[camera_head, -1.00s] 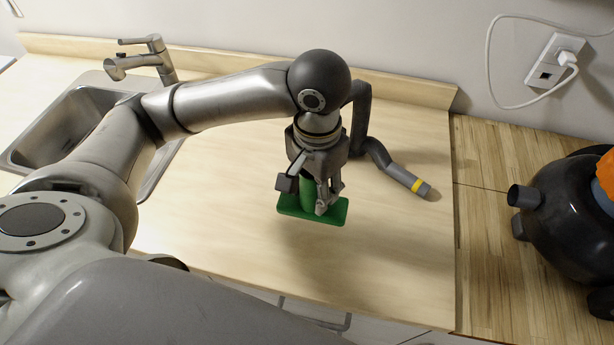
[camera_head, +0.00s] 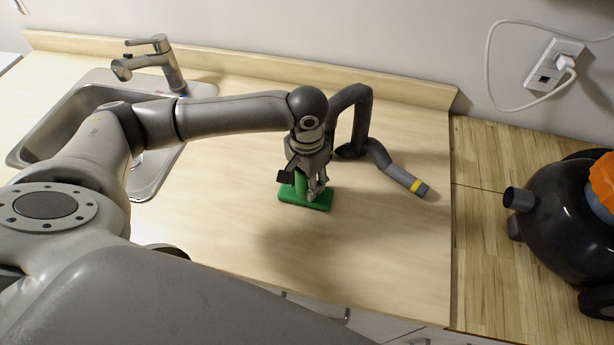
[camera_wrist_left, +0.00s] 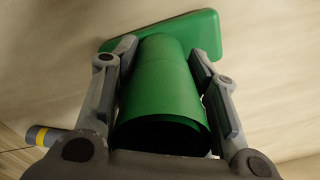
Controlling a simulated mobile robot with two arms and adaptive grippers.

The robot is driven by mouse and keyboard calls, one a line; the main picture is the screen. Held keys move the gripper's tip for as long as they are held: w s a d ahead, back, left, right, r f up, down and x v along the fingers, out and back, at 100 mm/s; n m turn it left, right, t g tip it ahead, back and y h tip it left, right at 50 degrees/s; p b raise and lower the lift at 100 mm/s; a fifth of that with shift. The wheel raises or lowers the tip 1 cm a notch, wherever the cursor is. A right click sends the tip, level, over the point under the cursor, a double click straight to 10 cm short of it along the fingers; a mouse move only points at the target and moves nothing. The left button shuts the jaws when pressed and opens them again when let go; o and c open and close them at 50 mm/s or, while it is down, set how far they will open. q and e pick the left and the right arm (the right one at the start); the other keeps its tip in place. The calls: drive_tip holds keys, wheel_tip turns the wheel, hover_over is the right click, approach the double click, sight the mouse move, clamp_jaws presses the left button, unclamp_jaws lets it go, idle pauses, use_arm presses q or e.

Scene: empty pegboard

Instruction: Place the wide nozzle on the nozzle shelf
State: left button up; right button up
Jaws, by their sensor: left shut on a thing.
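The wide nozzle (camera_head: 296,197) is green, with a round tube rising from a flat, wide foot. My left gripper (camera_head: 304,183) is shut on its tube from above, with the foot pointing down over the countertop. I cannot tell whether the foot touches the counter. In the left wrist view, the nozzle (camera_wrist_left: 165,85) sits between the two fingers, its open tube end toward the camera and its foot beyond the fingertips. I see no nozzle shelf in these views. My right gripper is out of view.
A grey hose (camera_head: 385,162) with a yellow band lies behind and right of the nozzle. A sink (camera_head: 150,165) with a faucet (camera_head: 160,62) is at left. A black and orange vacuum (camera_head: 565,215) stands at right. The front counter (camera_head: 370,260) is clear.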

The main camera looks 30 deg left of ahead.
use_arm(q)
drive_tip(key=shift+f, duration=0.1)
drive_tip(key=o, duration=1.1)
